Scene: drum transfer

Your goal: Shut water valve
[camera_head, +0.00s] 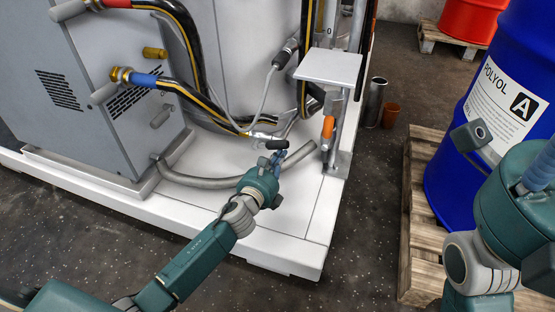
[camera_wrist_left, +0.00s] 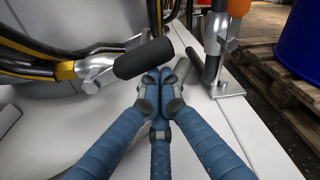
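A black cylindrical handle (camera_head: 277,144) sits on a silver valve at the hose ends, low on the white platform. In the left wrist view this handle (camera_wrist_left: 143,58) is close ahead, tilted, with its silver body (camera_wrist_left: 97,72) joined to a black and yellow hose. I cannot tell whether it is the water valve. My left gripper (camera_head: 279,155) is just below the handle; in the wrist view its blue fingers (camera_wrist_left: 160,76) come together with nothing seen between them. Contact with the handle is unclear. My right gripper (camera_head: 538,172) is partly hidden at the right edge.
An orange handle (camera_head: 328,127) is on a post right of the valve. A grey hose (camera_head: 215,182) lies on the platform (camera_head: 285,245). A grey machine (camera_head: 110,75) stands left. A blue drum (camera_head: 455,185) stands on a wooden pallet (camera_head: 425,250) at right. Dark floor lies between.

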